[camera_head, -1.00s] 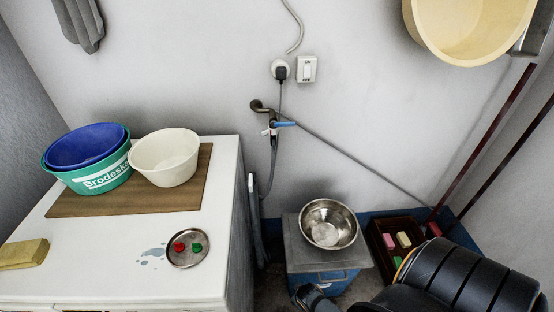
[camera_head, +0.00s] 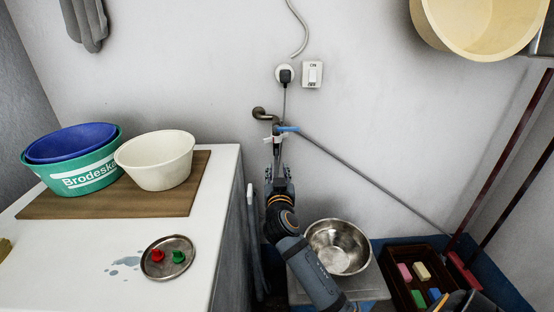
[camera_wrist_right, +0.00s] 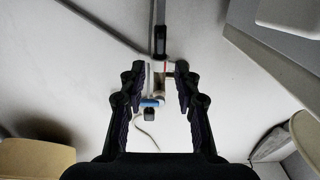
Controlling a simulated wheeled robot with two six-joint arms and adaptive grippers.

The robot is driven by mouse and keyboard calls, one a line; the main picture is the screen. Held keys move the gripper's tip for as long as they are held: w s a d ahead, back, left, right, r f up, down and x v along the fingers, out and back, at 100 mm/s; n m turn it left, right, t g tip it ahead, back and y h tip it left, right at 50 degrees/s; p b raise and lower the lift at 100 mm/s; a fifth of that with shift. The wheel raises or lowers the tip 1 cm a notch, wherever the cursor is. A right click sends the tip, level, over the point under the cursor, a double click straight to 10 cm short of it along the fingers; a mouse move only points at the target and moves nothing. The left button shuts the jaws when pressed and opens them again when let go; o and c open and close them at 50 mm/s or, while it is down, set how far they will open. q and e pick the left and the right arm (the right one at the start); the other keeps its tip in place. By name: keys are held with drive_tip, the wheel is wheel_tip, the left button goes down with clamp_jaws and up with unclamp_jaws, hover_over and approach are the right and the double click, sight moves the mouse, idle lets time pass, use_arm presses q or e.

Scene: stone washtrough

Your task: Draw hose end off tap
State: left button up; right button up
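The tap (camera_head: 262,113) comes out of the white wall and has a blue lever (camera_head: 287,129). In the right wrist view the blue lever (camera_wrist_right: 152,102) shows between my fingers. The grey hose (camera_wrist_right: 160,15) runs up the picture from the tap, with its dark end (camera_wrist_right: 159,42) by a whitish fitting. My right gripper (camera_head: 279,168) reaches up from below, just under the tap, and hides much of the hose in the head view. In the right wrist view the right gripper (camera_wrist_right: 159,72) is open, fingers on either side of the fitting. My left gripper is not in view.
A white worktop (camera_head: 75,245) on the left holds basins and a metal lid (camera_head: 168,258). A steel bowl (camera_head: 338,247) stands below right of the tap, beside a dark crate (camera_head: 403,292). A thin grey line (camera_head: 370,180) slants right from the tap. A socket and switch (camera_head: 312,74) are above.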

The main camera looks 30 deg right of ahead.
sight(277, 157)
drive_tip(key=x, duration=1)
drive_tip(key=shift+w+f, duration=0.1)
drive_tip(key=shift+w, duration=0.05)
drive_tip(key=shift+c, duration=0.3)
clamp_jaws()
